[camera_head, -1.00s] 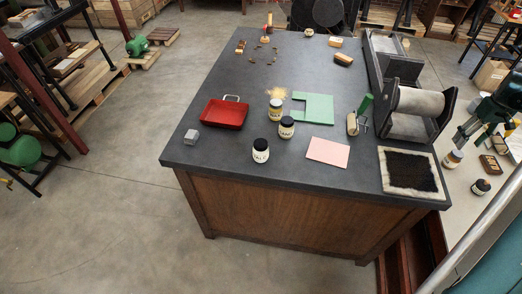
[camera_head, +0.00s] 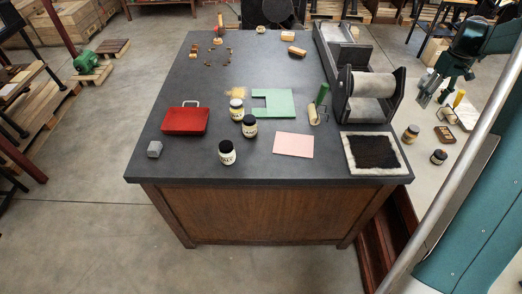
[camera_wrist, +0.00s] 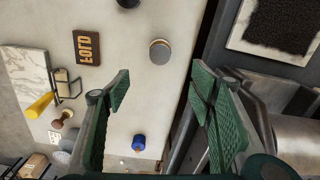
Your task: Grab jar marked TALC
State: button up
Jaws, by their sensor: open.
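Several jars are in the head view, with labels too small for me to read surely. A dark-lidded jar with a pale label (camera_head: 227,153) stands near the front edge of the dark bench. Behind it stand another dark-lidded jar (camera_head: 249,127) and a pale-lidded yellowish jar (camera_head: 236,110). On the lower pale surface at right stand an amber jar with a grey lid (camera_head: 411,134) and a dark jar (camera_head: 438,157). My gripper (camera_head: 431,101) is above that surface, apart from all jars. In the wrist view its green fingers (camera_wrist: 162,90) are open and empty, with a grey round lid (camera_wrist: 160,51) beyond them.
A lettered block (camera_wrist: 87,47) and a yellow-handled tool (camera_wrist: 41,104) lie on the pale surface.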

notch_tip(320, 180, up, 14)
jog(key=w+a+n+p, duration=0.1)
jog(key=a, duration=0.7)
jog(key=w+a+n, duration=0.2)
jog(key=a, duration=0.6)
jog(key=w+a+n+p, duration=0.1)
jog(key=w+a, duration=0.1)
jog(key=a, duration=0.6)
jog(key=shift+a+r+n+p, duration=0.15)
jog(key=shift+a+n+p, duration=0.1)
jog(key=shift+n+p, duration=0.15)
jog(key=a+n+p, duration=0.1)
jog(key=a+n, duration=0.2)
jog(key=a, duration=1)
jog(key=n+p, duration=0.6)
jog(key=n, duration=0.5)
send_over(227, 144)
notch_tip(227, 144, down, 18)
jog(key=shift+a+r, duration=0.1)
jog(key=shift+r, duration=0.15)
jog(key=shift+f, duration=0.5)
jog(key=shift+f, duration=0.15)
